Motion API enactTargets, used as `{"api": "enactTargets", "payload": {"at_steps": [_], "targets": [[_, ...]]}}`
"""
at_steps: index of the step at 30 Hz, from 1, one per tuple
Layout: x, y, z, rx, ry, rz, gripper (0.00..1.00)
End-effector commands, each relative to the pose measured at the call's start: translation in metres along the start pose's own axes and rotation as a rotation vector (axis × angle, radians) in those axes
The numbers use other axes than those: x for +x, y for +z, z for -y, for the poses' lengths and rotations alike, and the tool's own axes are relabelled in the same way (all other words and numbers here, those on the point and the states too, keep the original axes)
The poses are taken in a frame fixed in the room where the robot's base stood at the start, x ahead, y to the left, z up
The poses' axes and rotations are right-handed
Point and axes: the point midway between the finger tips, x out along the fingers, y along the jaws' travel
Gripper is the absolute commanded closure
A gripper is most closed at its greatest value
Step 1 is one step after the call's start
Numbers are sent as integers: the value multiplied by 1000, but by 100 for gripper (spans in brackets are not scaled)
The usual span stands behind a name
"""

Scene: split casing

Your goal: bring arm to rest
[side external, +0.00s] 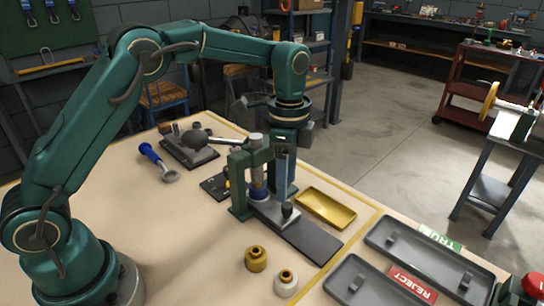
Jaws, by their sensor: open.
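My gripper (284,172) hangs at the end of my green arm, pointing down over the bench. It is close to the right side of a green press-like frame (239,192) in this view. Its jaws are open; the fingertips are partly hidden, and I cannot tell whether they touch the frame. A steel post (257,165) with a blue ring at its foot stands in the frame, over a grey base plate (310,238). A black knob (288,211) stands on the plate.
A yellow tray (327,222) lies to the right. A brass piece (256,259) and a cream piece (286,283) stand in front. Two grey trays, one by a REJECT label (412,284), are front right. A blue-handled tool (149,153) and a fixture (189,155) lie back left.

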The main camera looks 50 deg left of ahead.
Motion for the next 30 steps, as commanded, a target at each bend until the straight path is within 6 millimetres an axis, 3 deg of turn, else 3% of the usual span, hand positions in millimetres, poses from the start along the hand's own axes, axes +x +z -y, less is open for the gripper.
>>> {"api": "enactTargets", "payload": {"at_steps": [5, 11, 15, 21, 25, 30], "targets": [[-7, 0, 2, -4, -16, -11, 40], [-58, 9, 0, -22, -113, -72, 40], [-94, 27, -18, -88, -180, -119, 40], [-124, 54, -52, -249, -256, -193, 40], [-131, 73, -78, -376, -295, -247, 40], [-125, 96, -111, -573, -328, -326, 40]]}}
